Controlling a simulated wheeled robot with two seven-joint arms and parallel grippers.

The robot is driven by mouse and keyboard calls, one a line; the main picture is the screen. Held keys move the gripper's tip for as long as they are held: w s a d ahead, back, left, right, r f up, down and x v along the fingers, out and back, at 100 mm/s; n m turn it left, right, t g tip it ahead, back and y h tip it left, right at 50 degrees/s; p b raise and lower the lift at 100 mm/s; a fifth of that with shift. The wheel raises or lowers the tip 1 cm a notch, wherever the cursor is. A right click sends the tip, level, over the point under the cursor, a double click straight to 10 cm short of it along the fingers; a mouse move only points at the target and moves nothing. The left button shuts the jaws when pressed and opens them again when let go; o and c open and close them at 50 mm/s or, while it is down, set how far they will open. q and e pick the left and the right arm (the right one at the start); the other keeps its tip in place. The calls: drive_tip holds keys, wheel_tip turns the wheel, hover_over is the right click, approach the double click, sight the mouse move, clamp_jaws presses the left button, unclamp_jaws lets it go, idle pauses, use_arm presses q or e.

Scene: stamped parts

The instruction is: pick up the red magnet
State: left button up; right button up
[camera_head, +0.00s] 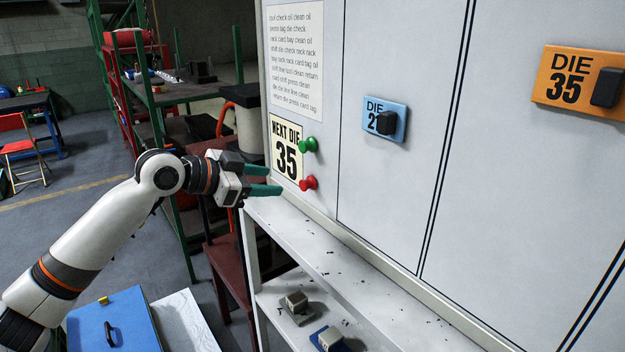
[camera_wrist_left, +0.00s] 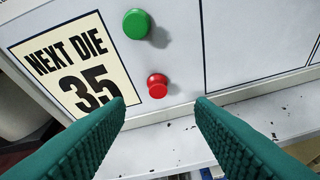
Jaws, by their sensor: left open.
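The red magnet (camera_head: 308,183) is a small round knob on the white cabinet front, at the lower right of the NEXT DIE 35 card (camera_head: 286,148). In the left wrist view the red magnet (camera_wrist_left: 157,86) shows ahead, between the lines of the two fingers and a little beyond their tips. My left gripper (camera_head: 273,180) has green fingers, open and empty, just left of the red magnet and apart from it. It also shows in the left wrist view (camera_wrist_left: 160,100). The green magnet (camera_head: 309,145) sits above the red one. My right gripper is not in view.
A white ledge (camera_head: 345,270) runs below the cabinet front, with small dark specks on it. A blue DIE card (camera_head: 385,119) and an orange DIE 35 card (camera_head: 580,80), each under a dark block, are further right. A printed sheet (camera_head: 296,60) hangs above.

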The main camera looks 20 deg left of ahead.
sight(302, 184)
use_arm(q)
drive_tip(key=p+x, duration=0.1)
drive_tip(key=x, duration=0.4)
drive_tip(key=shift+r, duration=0.1)
drive_tip(key=p+x, duration=0.2)
drive_tip(key=x, duration=0.2)
drive_tip(key=shift+w+a+f, duration=0.1)
drive_tip(key=shift+w+f, duration=0.1)
drive_tip(key=shift+f, duration=0.05)
drive_tip(key=shift+w+f, duration=0.1)
drive_tip(key=shift+w, duration=0.05)
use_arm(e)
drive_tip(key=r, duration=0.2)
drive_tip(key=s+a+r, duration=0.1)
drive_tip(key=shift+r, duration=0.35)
use_arm(q)
drive_tip(key=c, duration=1)
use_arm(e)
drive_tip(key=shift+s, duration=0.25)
